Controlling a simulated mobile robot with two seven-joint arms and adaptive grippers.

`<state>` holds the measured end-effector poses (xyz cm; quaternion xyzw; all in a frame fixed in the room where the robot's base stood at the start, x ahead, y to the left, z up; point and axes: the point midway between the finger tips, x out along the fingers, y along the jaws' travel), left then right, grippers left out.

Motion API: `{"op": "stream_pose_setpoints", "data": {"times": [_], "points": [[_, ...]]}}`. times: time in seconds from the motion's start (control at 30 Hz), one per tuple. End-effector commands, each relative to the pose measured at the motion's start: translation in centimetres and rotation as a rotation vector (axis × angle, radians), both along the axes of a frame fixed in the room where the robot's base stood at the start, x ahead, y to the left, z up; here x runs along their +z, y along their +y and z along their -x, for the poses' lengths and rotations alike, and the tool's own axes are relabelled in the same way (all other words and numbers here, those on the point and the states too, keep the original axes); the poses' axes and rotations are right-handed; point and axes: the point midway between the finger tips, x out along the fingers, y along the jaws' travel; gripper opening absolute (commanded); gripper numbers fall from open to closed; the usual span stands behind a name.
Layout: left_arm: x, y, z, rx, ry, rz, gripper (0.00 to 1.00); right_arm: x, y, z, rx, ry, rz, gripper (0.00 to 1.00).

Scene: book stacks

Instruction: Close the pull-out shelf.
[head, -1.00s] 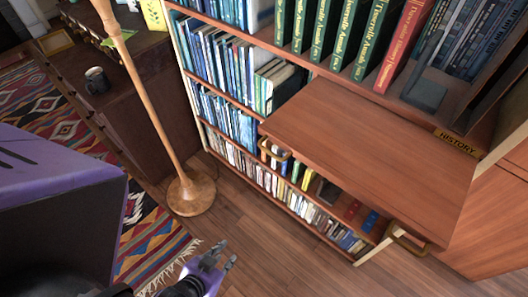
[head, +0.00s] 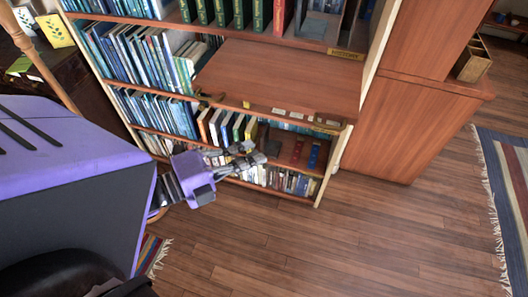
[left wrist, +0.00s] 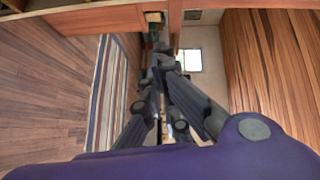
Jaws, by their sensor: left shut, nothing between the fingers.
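The pull-out shelf (head: 280,75) is a reddish-brown wooden board that sticks out of the bookcase below the HISTORY label. Brass handles show at its front left (head: 208,98) and front right (head: 326,124). My left gripper (head: 256,153) is shut and empty. In the head view it appears below the board's front edge, in front of the lower books, with a visible gap to the board in the picture. Its dark fingers also show in the left wrist view (left wrist: 162,65), touching no handle that I can make out. My right gripper is not in view.
The bookcase (head: 372,50) holds rows of books above and below the board. A wooden cabinet (head: 415,125) stands to its right. The wooden floor (head: 340,240) in front is clear, with a striped rug (head: 505,180) at the far right. A lamp pole (head: 45,70) stands at left.

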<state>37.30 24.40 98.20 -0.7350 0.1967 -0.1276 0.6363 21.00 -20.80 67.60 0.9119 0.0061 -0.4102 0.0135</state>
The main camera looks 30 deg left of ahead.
Motion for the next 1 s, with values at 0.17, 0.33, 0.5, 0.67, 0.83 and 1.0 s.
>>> {"op": "stream_pose_setpoints", "data": {"times": [0.17,0.33,0.5,0.67,0.83,1.0], "points": [[1.9,-1.1,0.2,-0.043,-0.132,-0.098,0.00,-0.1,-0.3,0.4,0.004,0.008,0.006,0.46],[2.2,-1.7,-1.0,-0.043,-0.146,-0.112,0.00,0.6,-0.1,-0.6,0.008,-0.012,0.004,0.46],[2.4,-3.2,-3.8,-0.043,-0.147,-0.111,0.00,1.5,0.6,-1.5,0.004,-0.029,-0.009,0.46],[2.4,-5.0,-6.9,-0.042,-0.146,-0.111,0.00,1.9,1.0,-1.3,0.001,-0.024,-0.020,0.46],[2.2,-5.5,-9.7,-0.041,-0.140,-0.115,0.00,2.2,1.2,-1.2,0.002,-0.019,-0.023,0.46],[2.1,-5.0,-11.6,-0.041,-0.138,-0.113,0.00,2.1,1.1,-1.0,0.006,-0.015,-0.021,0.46]]}}
